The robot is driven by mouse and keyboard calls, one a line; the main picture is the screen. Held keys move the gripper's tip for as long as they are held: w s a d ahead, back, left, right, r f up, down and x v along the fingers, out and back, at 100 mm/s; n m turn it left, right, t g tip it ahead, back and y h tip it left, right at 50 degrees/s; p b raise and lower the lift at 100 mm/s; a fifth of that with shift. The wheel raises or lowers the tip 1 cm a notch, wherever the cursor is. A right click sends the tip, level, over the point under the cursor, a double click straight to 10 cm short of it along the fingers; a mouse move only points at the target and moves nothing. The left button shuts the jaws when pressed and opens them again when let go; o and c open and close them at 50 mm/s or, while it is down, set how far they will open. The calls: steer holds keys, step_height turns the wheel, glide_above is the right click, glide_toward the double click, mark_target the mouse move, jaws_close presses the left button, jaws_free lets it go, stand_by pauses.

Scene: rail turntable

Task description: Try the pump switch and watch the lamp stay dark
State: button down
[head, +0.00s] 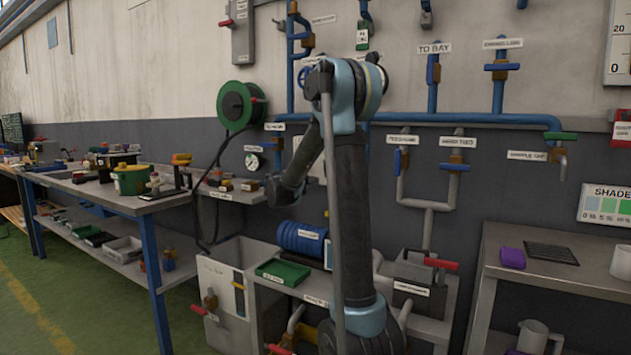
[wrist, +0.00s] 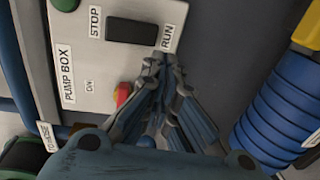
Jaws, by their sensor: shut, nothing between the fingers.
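The grey pump box (wrist: 85,70) fills the upper left of the wrist view. Its dark rocker switch (wrist: 132,31) lies between the STOP and RUN labels. A dark green round part (wrist: 65,4), possibly the lamp, is cut off at the top edge and shows no glow. A red part (wrist: 122,93) sits beside a small label reading ON. My gripper (wrist: 160,62) is shut and empty, its tips just below the RUN end of the switch; I cannot tell whether they touch the panel. In the head view my arm mostly hides the box.
A blue ribbed pump (wrist: 275,110) lies right of my gripper; it also shows in the head view (head: 300,237). A green hose reel (head: 241,105) hangs on the wall. A cluttered workbench (head: 165,202) stands left, a grey table (head: 545,265) right. Green floor is open at lower left.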

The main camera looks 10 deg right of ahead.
steer(key=shift+s+a+f, duration=0.25)
steer(key=shift+s+a, duration=0.65)
steer(key=shift+s, duration=0.1)
steer(key=shift+s+a+f, duration=0.25)
steer(key=shift+s+a, duration=0.6)
steer(key=shift+s, duration=0.15)
steer(key=s+d+f+m+g+y, duration=0.1)
steer(key=s+d+f+m+g, duration=0.15)
steer(key=s, duration=0.65)
steer(key=s+d+f+m+g+y, duration=0.15)
steer(key=s+d+f, duration=0.25)
steer(key=s, duration=0.4)
steer(key=s+d+f+m+g+y, duration=0.1)
steer(key=s+d+f+m+g, duration=0.15)
steer(key=s, duration=0.65)
steer(key=s+a+f+m+g+y, duration=0.1)
steer(key=s+a+f+g+y, duration=0.1)
steer(key=s+f, duration=0.5)
steer(key=s+a+f+m+g+y, duration=0.2)
steer(key=s+a+f+y, duration=0.3)
steer(key=s, duration=1)
step_height(320, 180, down, 3)
steer(key=shift+s+a+r, duration=0.2)
steer(key=shift+s, duration=0.05)
